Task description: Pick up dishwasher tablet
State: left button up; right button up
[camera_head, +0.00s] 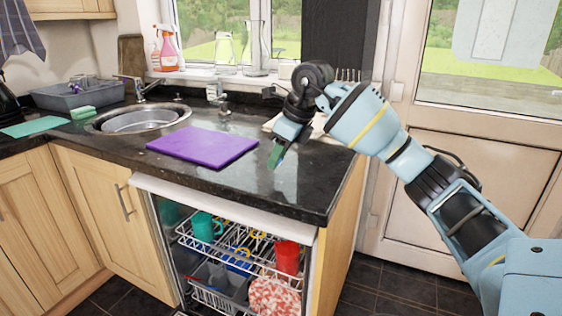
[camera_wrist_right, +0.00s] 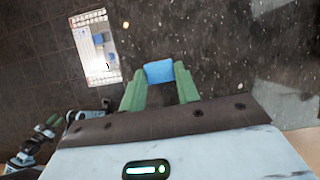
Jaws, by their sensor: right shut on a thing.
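The dishwasher tablet (camera_wrist_right: 159,72) is a small blue block in the right wrist view. It sits between the green fingertips of my right gripper (camera_wrist_right: 158,84), which is shut on it. In the head view my right gripper (camera_head: 276,156) points down over the right part of the dark granite worktop (camera_head: 300,190); the tablet cannot be made out there. Whether the tablet still touches the worktop is hard to tell. At the lower left of the right wrist view, a small gripper with green fingertips (camera_wrist_right: 48,127) seems to be my left one, too small to judge.
A purple board (camera_head: 203,146) lies left of my right gripper. Below the worktop, the dishwasher (camera_head: 165,220) is open, with mugs and dishes in its racks. A sink (camera_head: 140,118) and a tap stand at the left. Bottles and glass vessels stand on the windowsill.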

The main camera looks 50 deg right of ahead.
jog(key=s+a+r, duration=0.1)
jog(key=s+a, duration=0.3)
jog(key=a, duration=1)
jog(key=shift+a, duration=0.3)
